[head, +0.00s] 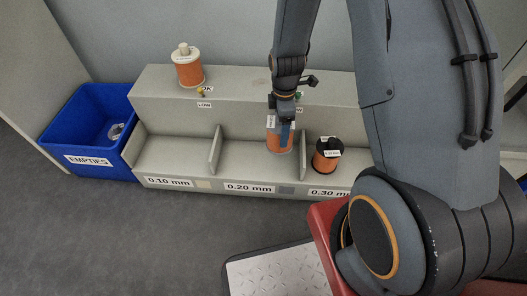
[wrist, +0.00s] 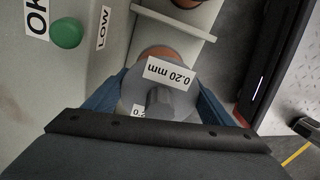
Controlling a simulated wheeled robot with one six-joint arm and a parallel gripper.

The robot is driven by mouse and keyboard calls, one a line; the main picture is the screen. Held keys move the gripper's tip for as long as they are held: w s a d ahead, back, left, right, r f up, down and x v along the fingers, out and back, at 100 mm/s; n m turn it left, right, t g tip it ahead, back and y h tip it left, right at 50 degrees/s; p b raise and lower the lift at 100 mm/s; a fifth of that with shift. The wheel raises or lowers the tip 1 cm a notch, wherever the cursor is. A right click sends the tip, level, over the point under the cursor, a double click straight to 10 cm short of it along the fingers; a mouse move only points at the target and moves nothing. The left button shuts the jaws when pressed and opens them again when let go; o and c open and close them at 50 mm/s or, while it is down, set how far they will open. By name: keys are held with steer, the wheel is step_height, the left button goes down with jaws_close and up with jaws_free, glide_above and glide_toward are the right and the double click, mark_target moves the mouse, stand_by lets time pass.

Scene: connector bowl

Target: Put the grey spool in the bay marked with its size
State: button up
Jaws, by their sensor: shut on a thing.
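My gripper (head: 281,132) is shut on the grey spool (head: 279,147), which is wound with orange wire. In the wrist view the grey spool (wrist: 150,92) sits between the two blue fingers, with a tag reading 0.20 mm on its grey end. In the head view the spool appears upright, over or in the bay marked 0.20 mm (head: 249,188), near the right divider (head: 302,155). I cannot tell whether its base touches the bay floor. The fingers partly hide it.
A black spool (head: 327,163) stands in the bay marked 0.30 mm. The 0.10 mm bay (head: 172,160) is empty. A white spool with orange wire (head: 187,72) stands on the upper shelf near the LOW label. A blue EMPTIES bin (head: 78,135) is at the left.

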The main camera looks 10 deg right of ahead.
steer(key=shift+f+b, duration=2.05)
steer(key=shift+f, duration=2.85)
steer(key=shift+f, duration=0.2)
steer(key=o, duration=2.1)
step_height(320, 180, up, 12)
steer(key=p, duration=0.5)
steer(key=shift+r, duration=0.25)
